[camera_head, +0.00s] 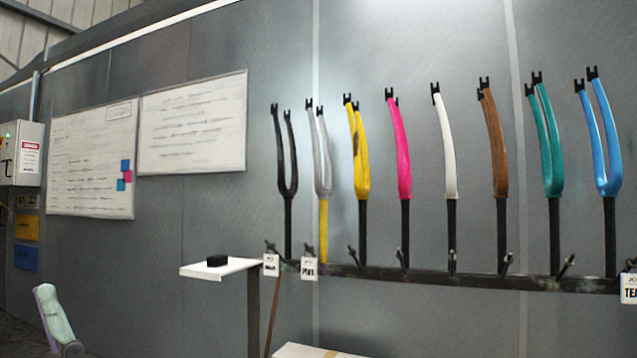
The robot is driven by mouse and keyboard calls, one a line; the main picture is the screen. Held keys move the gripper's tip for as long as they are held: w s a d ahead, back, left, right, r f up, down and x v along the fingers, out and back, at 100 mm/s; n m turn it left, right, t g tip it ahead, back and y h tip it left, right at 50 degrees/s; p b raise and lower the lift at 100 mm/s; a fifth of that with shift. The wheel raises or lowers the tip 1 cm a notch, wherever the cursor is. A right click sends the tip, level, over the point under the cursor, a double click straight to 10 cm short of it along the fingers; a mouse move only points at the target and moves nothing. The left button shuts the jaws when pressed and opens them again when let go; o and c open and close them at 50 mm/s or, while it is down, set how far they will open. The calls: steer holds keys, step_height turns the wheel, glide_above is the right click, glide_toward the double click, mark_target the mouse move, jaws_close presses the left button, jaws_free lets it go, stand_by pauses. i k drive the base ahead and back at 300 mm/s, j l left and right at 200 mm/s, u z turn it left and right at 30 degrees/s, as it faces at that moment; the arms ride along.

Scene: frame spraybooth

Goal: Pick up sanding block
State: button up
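A small black block (217,260), which looks like the sanding block, lies on a small white shelf (240,265) left of the middle. The shelf stands on a dark post against the grey wall. The block sits near the middle of the shelf top, with nothing touching it from above. My gripper does not show in this view.
Several coloured bike forks (403,150) stand upright along a dark rail (450,277) right of the shelf. A pale green and purple object (56,318) stands at the lower left. A white surface (305,351) shows at the bottom. Whiteboards (193,125) hang behind.

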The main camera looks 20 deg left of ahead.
mark_target(215, 261)
steer(key=i+j+u, duration=0.15)
steer(key=u, duration=0.25)
steer(key=i+j+u, duration=0.1)
steer(key=u, duration=0.25)
steer(key=i+u, duration=0.45)
steer(key=i, duration=2)
